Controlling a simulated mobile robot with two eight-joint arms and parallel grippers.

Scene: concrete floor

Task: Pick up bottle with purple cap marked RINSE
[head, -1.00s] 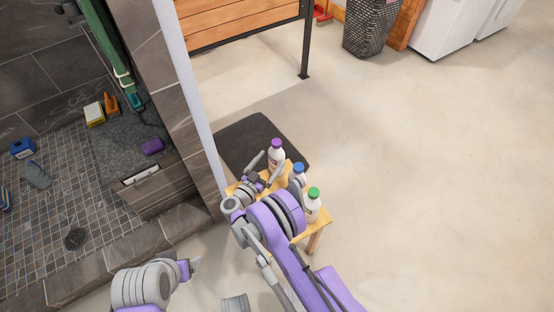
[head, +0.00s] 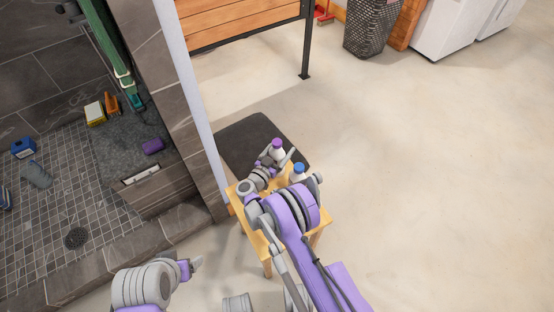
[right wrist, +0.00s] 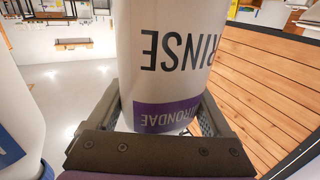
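The white bottle with the purple cap (head: 277,145) stands upright at the far end of a small wooden stool. In the right wrist view the bottle (right wrist: 165,85) fills the middle, with RINSE reading upside down above a purple label band. My right gripper (head: 277,158) is around its body, one finger on each side. The fingers look open; whether they touch the bottle is unclear. My left gripper (head: 194,264) is low at the left, away from the stool, and its fingers are too small to judge.
A blue-capped bottle (head: 299,173) stands close beside on the stool (head: 242,203). It is partly hidden by my right arm. A dark mat (head: 240,140) lies behind the stool, and a white-edged shower wall (head: 190,90) rises to its left. Open floor lies to the right.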

